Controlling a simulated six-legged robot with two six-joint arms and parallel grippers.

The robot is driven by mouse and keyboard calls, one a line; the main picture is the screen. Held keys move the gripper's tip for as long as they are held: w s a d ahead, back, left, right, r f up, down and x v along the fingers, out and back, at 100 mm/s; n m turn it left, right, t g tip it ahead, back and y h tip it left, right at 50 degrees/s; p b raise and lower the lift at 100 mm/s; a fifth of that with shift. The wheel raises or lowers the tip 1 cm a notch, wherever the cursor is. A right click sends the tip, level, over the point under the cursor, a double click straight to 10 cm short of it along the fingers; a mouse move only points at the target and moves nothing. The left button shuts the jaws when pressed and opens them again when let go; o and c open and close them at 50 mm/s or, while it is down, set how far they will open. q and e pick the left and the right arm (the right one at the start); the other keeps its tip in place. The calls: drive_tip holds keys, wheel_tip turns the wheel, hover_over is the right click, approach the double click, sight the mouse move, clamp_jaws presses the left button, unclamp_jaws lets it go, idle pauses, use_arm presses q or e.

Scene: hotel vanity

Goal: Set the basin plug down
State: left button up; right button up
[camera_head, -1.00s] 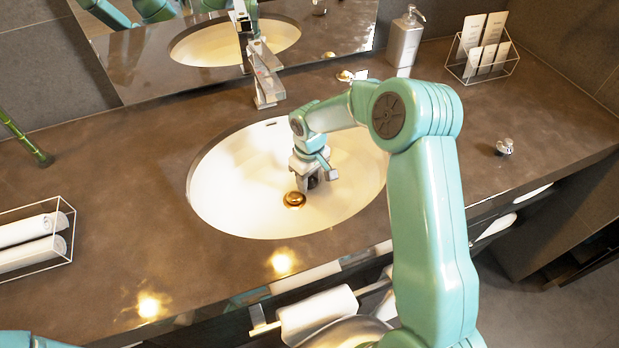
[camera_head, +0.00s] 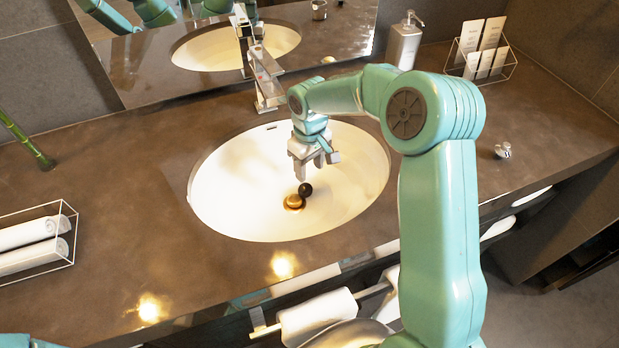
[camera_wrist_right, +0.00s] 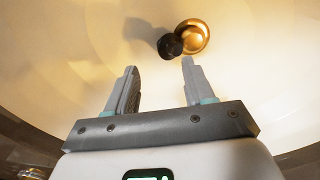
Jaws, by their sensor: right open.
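The basin plug is a small black round piece (camera_head: 305,189) low in the white oval basin (camera_head: 230,190). It sits at the edge of the gold drain (camera_head: 293,202), overlapping part of its rim, not centred on it. The wrist view shows the plug (camera_wrist_right: 169,45) beside the drain (camera_wrist_right: 194,35), just beyond the fingertips. My right gripper (camera_head: 314,168) is open and empty above the plug, fingers pointing down into the basin. Its two fingers (camera_wrist_right: 159,68) stand apart in the wrist view. My left gripper is out of view.
The tap (camera_head: 265,80) stands behind the basin, close to my right arm. A soap dispenser (camera_head: 405,42), a card rack (camera_head: 485,50) and a small chrome piece (camera_head: 503,150) are on the right. Rolled towels (camera_head: 30,245) lie in a wire rack at left. The left counter is largely clear.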

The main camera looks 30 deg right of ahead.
drive_tip(key=shift+w+r, duration=0.1)
drive_tip(key=shift+r, duration=2.55)
drive_tip(key=shift+r, duration=0.1)
